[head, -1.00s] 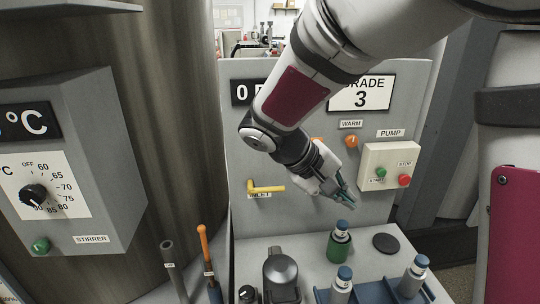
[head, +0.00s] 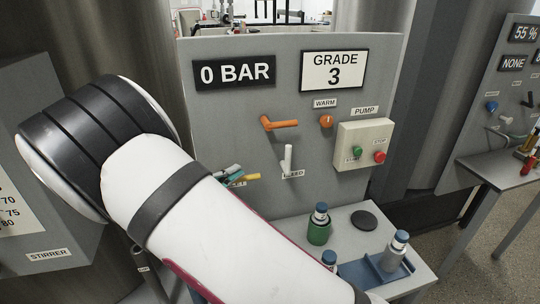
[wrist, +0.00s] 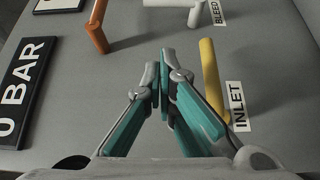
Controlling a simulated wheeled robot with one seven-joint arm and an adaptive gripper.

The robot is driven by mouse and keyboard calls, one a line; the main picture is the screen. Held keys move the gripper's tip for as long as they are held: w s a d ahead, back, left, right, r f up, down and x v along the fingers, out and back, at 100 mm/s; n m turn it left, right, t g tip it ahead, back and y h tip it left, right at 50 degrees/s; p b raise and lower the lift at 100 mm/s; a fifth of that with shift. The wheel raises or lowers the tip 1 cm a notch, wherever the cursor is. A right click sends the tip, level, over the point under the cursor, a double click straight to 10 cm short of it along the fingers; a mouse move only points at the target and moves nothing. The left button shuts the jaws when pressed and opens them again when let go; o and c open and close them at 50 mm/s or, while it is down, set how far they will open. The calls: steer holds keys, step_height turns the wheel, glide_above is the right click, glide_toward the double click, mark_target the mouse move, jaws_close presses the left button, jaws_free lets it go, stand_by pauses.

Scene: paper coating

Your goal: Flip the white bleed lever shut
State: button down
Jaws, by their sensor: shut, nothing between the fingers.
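The white bleed lever (head: 288,158) points straight up above the BLEED label on the grey panel in the head view. At the top of the wrist view the same lever (wrist: 172,3) shows partly, beside its label. My gripper (wrist: 160,68) is shut and empty. It is over the panel, beside the yellow inlet lever (wrist: 212,78), with a visible gap to that lever and to the white one. In the head view my gripper (head: 232,172) is left of the bleed lever and mostly hidden by my arm. The yellow lever (head: 252,178) lies flat, partly hidden.
An orange lever (head: 280,123) is above the bleed lever, pointing right. A 0 BAR display (head: 234,72) and a pump box (head: 365,145) are on the panel. A green bottle (head: 318,228) and a blue tray (head: 372,278) with bottles stand on the ledge below.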

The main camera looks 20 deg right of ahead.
mark_target(286, 156)
stand_by(0.3)
steer(key=p+x, duration=0.1)
steer(key=x, duration=0.9)
steer(key=shift+d+p, duration=0.2)
steer(key=shift+p, duration=0.2)
steer(key=shift+s+d+p, duration=0.2)
steer(key=shift+d+p, duration=0.15)
steer(key=shift+d, duration=0.5)
steer(key=shift+s+d+p, duration=0.2)
steer(key=shift+d+p, duration=0.1)
steer(key=shift+d, duration=0.6)
steer(key=shift+w, duration=0.1)
steer(key=shift+d+r+y, duration=0.15)
steer(key=shift+d+y, duration=0.05)
steer(key=shift+y, duration=0.1)
